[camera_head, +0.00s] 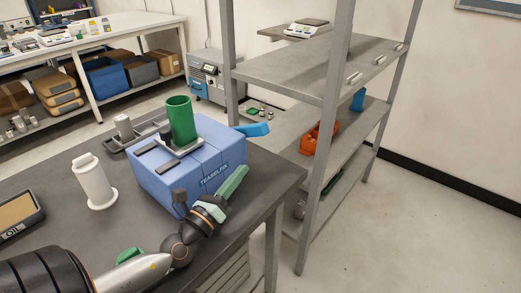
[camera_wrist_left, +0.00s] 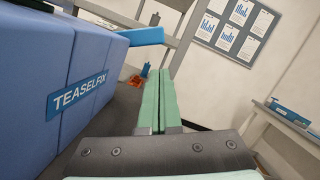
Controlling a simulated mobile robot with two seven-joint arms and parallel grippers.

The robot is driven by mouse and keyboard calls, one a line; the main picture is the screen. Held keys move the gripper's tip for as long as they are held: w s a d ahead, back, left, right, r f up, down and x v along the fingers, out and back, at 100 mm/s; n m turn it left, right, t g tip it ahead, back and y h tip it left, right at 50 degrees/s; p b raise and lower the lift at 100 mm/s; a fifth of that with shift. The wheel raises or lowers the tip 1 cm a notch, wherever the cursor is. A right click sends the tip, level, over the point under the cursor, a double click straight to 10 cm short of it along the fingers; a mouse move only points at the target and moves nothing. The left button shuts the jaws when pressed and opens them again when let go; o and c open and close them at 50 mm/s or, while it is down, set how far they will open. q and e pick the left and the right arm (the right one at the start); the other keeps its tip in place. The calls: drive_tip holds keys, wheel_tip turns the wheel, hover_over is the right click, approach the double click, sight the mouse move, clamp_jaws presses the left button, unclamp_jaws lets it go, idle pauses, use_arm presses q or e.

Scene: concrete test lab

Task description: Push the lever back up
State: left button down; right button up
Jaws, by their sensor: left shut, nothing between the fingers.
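The blue machine (camera_head: 200,165), labelled TEASELFIX, stands on the dark table. Its bright blue lever (camera_head: 254,130) sticks out from its right side. In the left wrist view the machine (camera_wrist_left: 40,80) fills the left and the lever (camera_wrist_left: 140,37) shows ahead, above the fingertips. My left gripper (camera_head: 238,173) is beside the machine's front right corner, lower in the picture than the lever. Its green fingers (camera_wrist_left: 158,75) are together and empty, apart from the lever in the picture. My right gripper is not in view.
A green cup (camera_head: 180,120) sits on the machine. A white cylinder (camera_head: 94,182) and an OIL tray (camera_head: 18,216) are at the left of the table. A grey metal shelf (camera_head: 290,68) stands just beyond the right table edge, behind the lever. Open floor lies at the right.

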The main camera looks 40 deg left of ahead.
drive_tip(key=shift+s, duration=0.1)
use_arm(q)
drive_tip(key=p+x, duration=0.3)
drive_tip(key=x, duration=0.7)
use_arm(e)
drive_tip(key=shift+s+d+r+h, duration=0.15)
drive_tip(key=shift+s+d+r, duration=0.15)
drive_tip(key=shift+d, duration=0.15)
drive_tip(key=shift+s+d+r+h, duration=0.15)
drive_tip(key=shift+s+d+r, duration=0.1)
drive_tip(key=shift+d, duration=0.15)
